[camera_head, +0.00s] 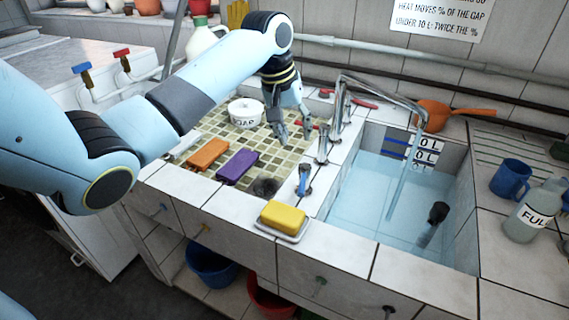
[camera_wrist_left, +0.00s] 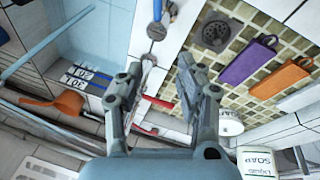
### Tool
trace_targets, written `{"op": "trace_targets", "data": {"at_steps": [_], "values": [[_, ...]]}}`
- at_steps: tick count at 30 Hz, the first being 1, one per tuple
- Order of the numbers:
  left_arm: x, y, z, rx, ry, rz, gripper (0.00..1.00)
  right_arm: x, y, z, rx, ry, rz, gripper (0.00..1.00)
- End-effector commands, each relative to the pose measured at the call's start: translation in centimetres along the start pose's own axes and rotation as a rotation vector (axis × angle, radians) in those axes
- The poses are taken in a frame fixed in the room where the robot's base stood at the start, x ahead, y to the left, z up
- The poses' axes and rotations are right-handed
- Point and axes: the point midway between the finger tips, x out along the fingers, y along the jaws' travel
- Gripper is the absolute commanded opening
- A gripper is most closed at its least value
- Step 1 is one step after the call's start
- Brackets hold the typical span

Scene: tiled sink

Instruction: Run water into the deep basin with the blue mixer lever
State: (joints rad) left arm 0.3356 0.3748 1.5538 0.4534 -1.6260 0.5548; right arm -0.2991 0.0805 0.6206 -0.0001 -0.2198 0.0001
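The deep basin (camera_head: 455,225) holds pale blue water. A water stream (camera_head: 398,185) falls into it from the chrome spout (camera_head: 385,83). The blue mixer lever (camera_head: 304,175) stands on the tiled divider, left of the basin. It also shows at the top of the left wrist view (camera_wrist_left: 157,12). My left gripper (camera_head: 295,136) is open and empty over the shallow tiled side, behind the blue lever and apart from it. In the left wrist view its two fingers (camera_wrist_left: 160,66) are spread, with a red lever (camera_wrist_left: 158,102) and the divider behind. My right gripper is out of view.
A litre marker board (camera_head: 424,154) is on the basin's back wall. A yellow sponge (camera_head: 283,216) lies in a dish on the front rim. Purple (camera_head: 237,166) and orange (camera_head: 207,154) blocks and a white bowl (camera_head: 245,112) are on the left. A blue mug (camera_head: 510,178) stands right.

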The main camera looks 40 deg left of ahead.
Motion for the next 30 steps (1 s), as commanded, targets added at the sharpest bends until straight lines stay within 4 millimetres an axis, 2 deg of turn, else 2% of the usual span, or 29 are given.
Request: {"op": "trace_targets", "data": {"at_steps": [1,3,8,21,25,30], "values": [[-1.0,0.9,1.4,-0.004,-0.063,0.003,0.36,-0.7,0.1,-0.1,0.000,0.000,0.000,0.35],[-1.6,1.4,2.9,-0.009,-0.131,0.001,0.36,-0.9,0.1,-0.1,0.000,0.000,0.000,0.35],[-1.4,1.8,4.3,-0.011,-0.188,-0.004,0.36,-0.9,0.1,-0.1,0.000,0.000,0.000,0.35],[6.5,1.6,5.8,-0.010,-0.186,-0.007,0.36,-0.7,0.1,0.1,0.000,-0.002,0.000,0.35],[8.0,1.6,6.0,-0.010,-0.185,-0.007,0.36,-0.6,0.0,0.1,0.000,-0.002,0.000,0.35],[8.7,1.5,6.1,-0.010,-0.183,-0.007,0.36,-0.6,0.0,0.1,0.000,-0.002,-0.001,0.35]]}}
